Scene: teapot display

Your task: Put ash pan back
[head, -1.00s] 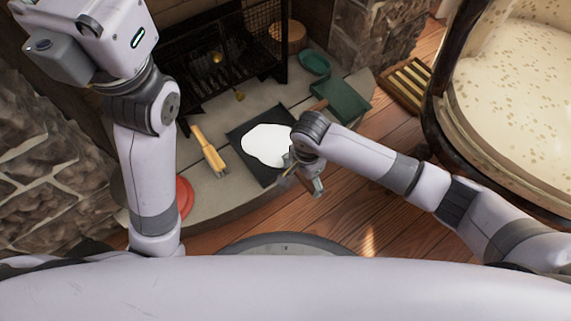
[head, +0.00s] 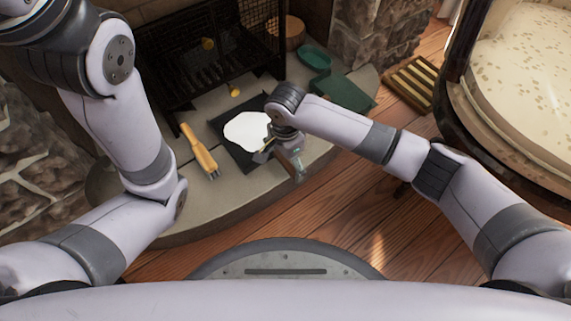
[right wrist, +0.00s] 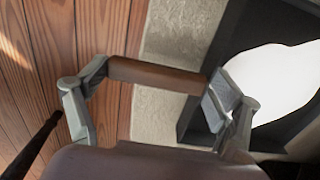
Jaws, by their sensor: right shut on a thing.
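The ash pan (head: 226,148) is a flat black square tray holding a white mass of ash. It lies on the stone hearth in front of the fireplace grate and also shows at the right of the right wrist view (right wrist: 195,125). My right gripper (head: 285,155) is at the pan's near right side. In the right wrist view its fingers (right wrist: 158,85) are shut on a brown bar (right wrist: 155,75), which looks like the pan's handle. The bar's join to the pan is hidden. My left arm reaches up out of the picture, and its gripper does not show.
A black grate (head: 205,70) stands behind the pan. A brush with a wooden handle (head: 198,145) lies to its left. A green tray (head: 345,92) and a green bowl (head: 314,57) are to its right. A cream armchair (head: 525,90) stands at the far right. Wood floor (head: 345,225) borders the hearth.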

